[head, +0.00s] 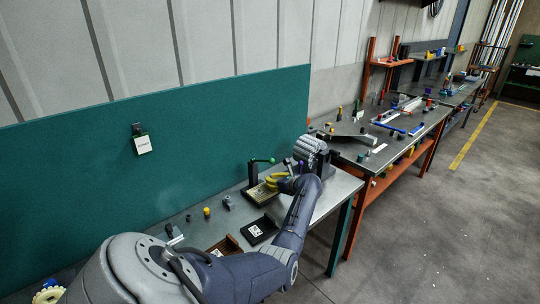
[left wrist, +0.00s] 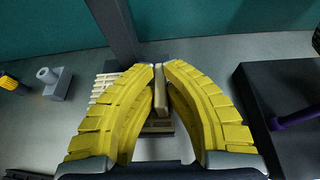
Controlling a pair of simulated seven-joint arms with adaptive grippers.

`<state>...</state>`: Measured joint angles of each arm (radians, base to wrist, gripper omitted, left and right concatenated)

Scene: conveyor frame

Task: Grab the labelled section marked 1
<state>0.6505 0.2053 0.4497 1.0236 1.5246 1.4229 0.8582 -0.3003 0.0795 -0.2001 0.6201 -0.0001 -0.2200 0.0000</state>
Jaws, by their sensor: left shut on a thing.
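A black tray (head: 260,230) and a brown tray (head: 226,246) carry small white labels, too small to read. My right gripper is not in view.
A ribbed grey roller unit (head: 309,148) stands right of the gripper. Small parts, including a yellow cylinder (head: 206,212) and a grey fitting (head: 228,202), stand to the left. A green panel (head: 200,130) backs the bench. A pale slatted piece (left wrist: 102,88) lies left of the fingers.

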